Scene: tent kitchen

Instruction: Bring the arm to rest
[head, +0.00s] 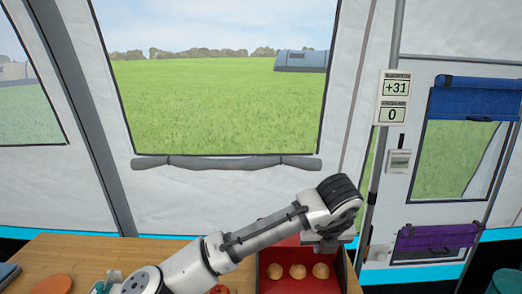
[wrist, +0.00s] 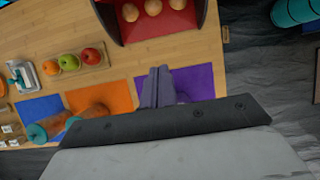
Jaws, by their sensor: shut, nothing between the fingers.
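My arm reaches from the bottom of the head view up and to the right. My gripper (head: 326,245) hangs at its end, above or in front of the red box (head: 264,262); the exact gap cannot be told. In the wrist view my gripper (wrist: 158,84) has its two dark fingers together with nothing between them. They show over the purple mat (wrist: 205,80), and the red box (wrist: 188,22) lies beyond them.
The red box holds three round tan items (head: 297,271). In the wrist view a small tray of fruit (wrist: 100,67), an orange mat (wrist: 118,92) and a blue mat (wrist: 38,107) lie on the wooden table (wrist: 60,25). A tent pole (head: 384,130) stands right of my arm.

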